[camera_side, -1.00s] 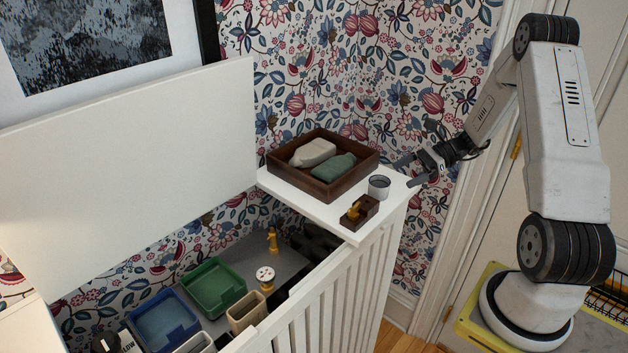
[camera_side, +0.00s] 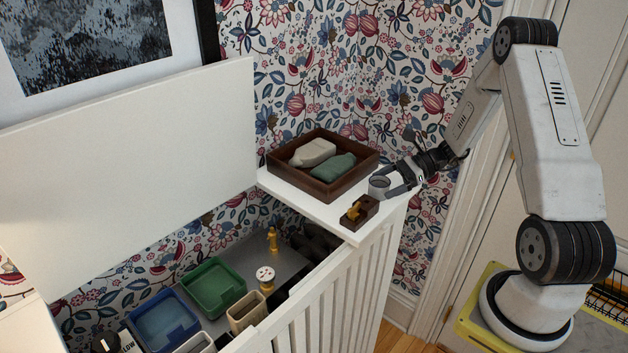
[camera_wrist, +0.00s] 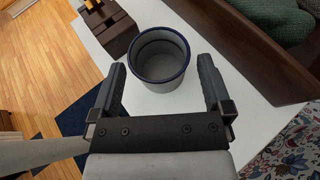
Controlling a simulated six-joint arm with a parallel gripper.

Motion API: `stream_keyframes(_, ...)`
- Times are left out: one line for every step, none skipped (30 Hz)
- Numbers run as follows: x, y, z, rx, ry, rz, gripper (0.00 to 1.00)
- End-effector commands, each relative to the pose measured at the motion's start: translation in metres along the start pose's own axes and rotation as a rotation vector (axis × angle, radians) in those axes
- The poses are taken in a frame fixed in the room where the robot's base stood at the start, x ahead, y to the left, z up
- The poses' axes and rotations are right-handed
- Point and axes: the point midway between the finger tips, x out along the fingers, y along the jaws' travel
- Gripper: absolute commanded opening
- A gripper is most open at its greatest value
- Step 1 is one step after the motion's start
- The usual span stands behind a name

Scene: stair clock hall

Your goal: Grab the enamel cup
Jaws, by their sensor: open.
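The enamel cup (camera_side: 379,186) is grey-white and stands upright on the white shelf at its right end. In the wrist view the cup (camera_wrist: 159,62) shows a dark blue rim and looks empty inside. My gripper (camera_side: 385,183) is open at the cup from the right. In the wrist view the fingers of my gripper (camera_wrist: 162,80) point toward the cup, one on each side of its near part. Gaps show between the fingers and the cup wall, and I see no grip on it.
A dark wooden tray (camera_side: 287,173) with a beige item (camera_side: 312,152) and a green item (camera_side: 333,167) stands behind the cup. A small brown wooden block holder (camera_side: 360,211) sits in front of it. The white shelf (camera_side: 325,211) ends close by. Wooden floor lies below.

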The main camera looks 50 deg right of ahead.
Motion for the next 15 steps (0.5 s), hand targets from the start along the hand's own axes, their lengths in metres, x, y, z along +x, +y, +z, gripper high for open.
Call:
stream_keyframes(0.007, 0.0, 0.0, 0.0, 0.0, 0.002, 1.0)
stream_keyframes(0.01, 0.0, 0.0, 0.0, 0.0, 0.003, 1.0)
stream_keyframes(0.013, 0.001, 0.0, 0.0, 0.0, 0.002, 1.0)
stream_keyframes(0.016, 0.0, 0.0, 0.001, 0.0, 0.002, 1.0)
stream_keyframes(0.018, 0.0, 0.0, 0.001, 0.0, 0.001, 1.0)
stream_keyframes(0.019, 0.0, 0.0, 0.001, 0.0, 0.001, 1.0)
stream_keyframes(0.02, 0.0, 0.0, 0.001, 0.0, 0.0, 1.0)
stream_keyframes(0.021, 0.0, 0.0, 0.001, 0.0, 0.0, 1.0)
stream_keyframes(0.021, 0.0, 0.0, 0.001, 0.001, 0.0, 1.0)
stream_keyframes(0.021, 0.0, 0.0, 0.0, 0.001, 0.0, 1.0)
stream_keyframes(0.021, 0.0, 0.0, 0.0, 0.001, 0.0, 1.0)
stream_keyframes(0.021, 0.0, 0.0, 0.0, 0.001, 0.0, 1.0)
stream_keyframes(0.021, 0.0, 0.0, 0.0, 0.001, -0.001, 1.0)
stream_keyframes(0.021, 0.0, 0.0, 0.0, 0.001, -0.001, 1.0)
stream_keyframes(0.021, 0.0, 0.0, 0.0, 0.001, -0.001, 1.0)
